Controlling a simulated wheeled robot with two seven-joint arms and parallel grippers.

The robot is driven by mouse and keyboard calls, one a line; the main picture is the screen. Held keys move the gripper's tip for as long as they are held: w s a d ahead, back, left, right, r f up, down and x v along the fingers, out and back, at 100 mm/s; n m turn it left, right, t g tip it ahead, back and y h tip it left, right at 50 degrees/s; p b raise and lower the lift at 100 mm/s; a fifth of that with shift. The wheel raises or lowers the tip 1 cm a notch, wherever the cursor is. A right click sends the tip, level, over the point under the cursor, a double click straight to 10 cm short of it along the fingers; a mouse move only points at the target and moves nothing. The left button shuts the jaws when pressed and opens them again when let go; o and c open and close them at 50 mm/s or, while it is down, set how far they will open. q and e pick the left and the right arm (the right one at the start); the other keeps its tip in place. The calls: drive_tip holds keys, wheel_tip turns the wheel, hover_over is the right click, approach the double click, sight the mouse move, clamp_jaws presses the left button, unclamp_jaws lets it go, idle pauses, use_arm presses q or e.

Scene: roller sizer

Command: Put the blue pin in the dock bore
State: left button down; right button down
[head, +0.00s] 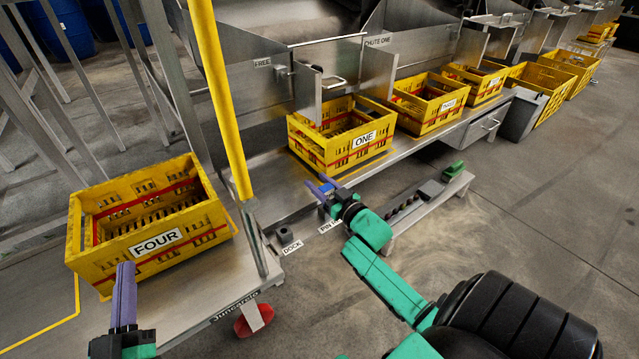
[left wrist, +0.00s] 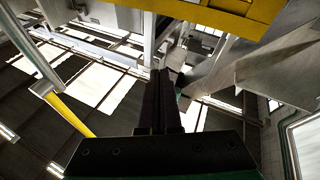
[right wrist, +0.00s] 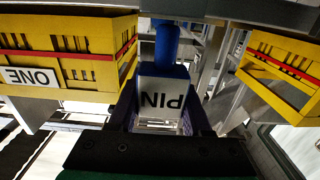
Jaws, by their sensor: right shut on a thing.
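The blue pin (right wrist: 167,45) is between the fingers of my right gripper (head: 322,188), which is shut on it. It also shows as a small blue patch in the head view (head: 327,187). The dark dock block (head: 283,234) sits beside the DOCK label (head: 292,247) on the bench edge, left of and below my right gripper. The bore itself is too small to make out. My left gripper (head: 125,268) is shut and empty, in front of crate FOUR; its fingers touch in the left wrist view (left wrist: 158,90).
Yellow crate FOUR (head: 84,258) stands at the left and crate ONE (head: 312,155) behind my right gripper. A yellow post (head: 220,95) rises left of the dock. More yellow crates (head: 420,120) line the bench. A low rail (head: 435,205) lies to the right.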

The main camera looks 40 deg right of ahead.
use_arm(q)
drive_tip(key=s+d+f+n+g+y+p, duration=0.1)
drive_tip(key=s+f+g, duration=0.4)
drive_tip(key=f, duration=0.6)
drive_tip(key=s+d+f+g+p, duration=0.1)
drive_tip(key=s+f+g, duration=0.2)
drive_tip(key=s+f, duration=0.5)
wheel_tip(320, 180, up, 6)
drive_tip(key=g+p, duration=0.2)
drive_tip(key=p, duration=0.7)
drive_tip(key=s+a+r+g+y+p, duration=0.2)
drive_tip(key=a+g+y+p, duration=0.1)
drive_tip(key=a, duration=0.4)
drive_tip(key=s+a+r+g+y+p, duration=0.2)
drive_tip(key=a+g+y+p, duration=0.1)
drive_tip(key=a+g, duration=0.2)
drive_tip(key=a, duration=0.2)
drive_tip(key=shift+s+a+m+g, duration=0.3)
drive_tip(key=shift+s+a+m, duration=0.05)
drive_tip(key=shift+m, duration=0.05)
